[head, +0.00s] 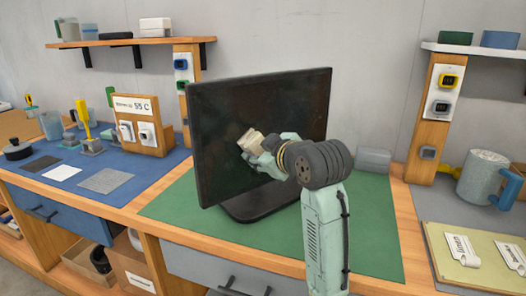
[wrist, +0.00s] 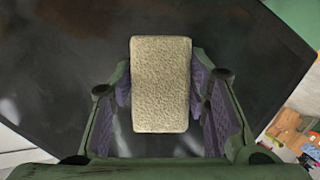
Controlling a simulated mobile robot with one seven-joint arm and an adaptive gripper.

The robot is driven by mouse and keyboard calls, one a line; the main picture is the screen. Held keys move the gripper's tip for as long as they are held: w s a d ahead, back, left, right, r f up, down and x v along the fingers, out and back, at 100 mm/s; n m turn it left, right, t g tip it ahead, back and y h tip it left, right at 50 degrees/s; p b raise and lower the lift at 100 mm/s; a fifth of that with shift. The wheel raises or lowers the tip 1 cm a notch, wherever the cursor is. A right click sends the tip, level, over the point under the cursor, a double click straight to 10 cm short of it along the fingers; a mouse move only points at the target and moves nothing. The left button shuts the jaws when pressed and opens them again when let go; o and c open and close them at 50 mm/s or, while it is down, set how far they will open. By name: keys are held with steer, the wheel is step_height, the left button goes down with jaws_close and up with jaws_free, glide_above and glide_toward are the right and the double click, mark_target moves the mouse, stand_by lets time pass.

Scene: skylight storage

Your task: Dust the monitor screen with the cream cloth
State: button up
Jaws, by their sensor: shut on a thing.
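The monitor (head: 222,160) stands upright on a dark base on the green mat, its dark screen (head: 295,105) facing the front right. My gripper (head: 258,146) is in front of the middle of the screen. It is shut on the cream cloth (head: 248,138), which looks like a thick folded block. In the wrist view the cream cloth (wrist: 161,85) sits between the two fingers, with the dark, smudged screen (wrist: 75,70) behind it. The cloth is at or very close to the screen; I cannot tell whether it touches. My arm hides the screen's lower right part.
The green mat (head: 375,235) is mostly bare around the monitor base. A grey box (head: 373,160) sits behind my arm. A blue mat (head: 125,175) with brushes and pads lies left. A grey-blue mug (head: 482,178) and a tray with labels (head: 460,245) are right.

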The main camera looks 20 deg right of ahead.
steer(key=shift+s+a, duration=0.3)
steer(key=shift+a, duration=0.45)
steer(key=shift+s+a, duration=0.35)
steer(key=shift+a, duration=0.45)
steer(key=shift+s+a, duration=0.3)
steer(key=shift+a, duration=0.45)
steer(key=shift+s, duration=0.15)
steer(key=s+d, duration=0.2)
steer(key=s, duration=0.4)
steer(key=shift+d, duration=0.4)
